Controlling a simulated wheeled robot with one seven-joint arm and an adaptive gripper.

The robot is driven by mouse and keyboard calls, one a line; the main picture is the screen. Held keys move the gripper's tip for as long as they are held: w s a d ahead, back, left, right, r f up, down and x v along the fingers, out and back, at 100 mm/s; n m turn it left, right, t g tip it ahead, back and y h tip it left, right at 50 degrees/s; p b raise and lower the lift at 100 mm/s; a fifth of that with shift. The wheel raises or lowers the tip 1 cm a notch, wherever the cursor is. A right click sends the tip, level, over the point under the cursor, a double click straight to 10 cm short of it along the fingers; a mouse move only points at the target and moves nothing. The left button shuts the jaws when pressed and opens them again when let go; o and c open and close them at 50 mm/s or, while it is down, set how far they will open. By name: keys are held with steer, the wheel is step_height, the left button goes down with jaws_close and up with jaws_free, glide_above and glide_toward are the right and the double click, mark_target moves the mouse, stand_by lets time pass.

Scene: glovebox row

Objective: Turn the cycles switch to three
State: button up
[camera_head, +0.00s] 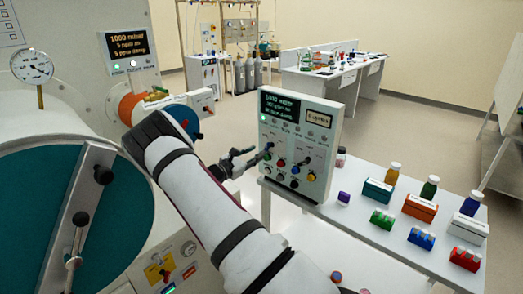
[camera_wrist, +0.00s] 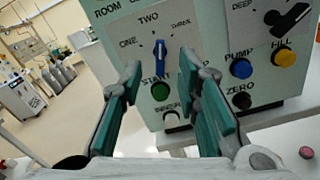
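The cycles switch is a blue bar knob (camera_wrist: 161,53) on a pale panel marked ONE, TWO and THREE. It stands nearly upright in the wrist view, toward TWO; which end is its pointer I cannot tell. My gripper (camera_wrist: 160,70) is open, its green-padded fingers apart to the left and right below the knob, seemingly not touching it. In the head view my gripper (camera_head: 246,163) is at the left front of the control panel (camera_head: 325,137), and the switch is hard to make out there.
Below the switch is a green START button (camera_wrist: 160,91); to its right are a blue PUMP button (camera_wrist: 241,68), a yellow FILL button (camera_wrist: 284,57) and a black selector (camera_wrist: 288,18). A white table (camera_head: 375,228) with bottles and coloured boxes stands right of the panel.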

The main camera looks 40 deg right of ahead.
steer(key=a, duration=0.6)
steer(key=shift+s, duration=0.3)
steer(key=shift+a, duration=0.1)
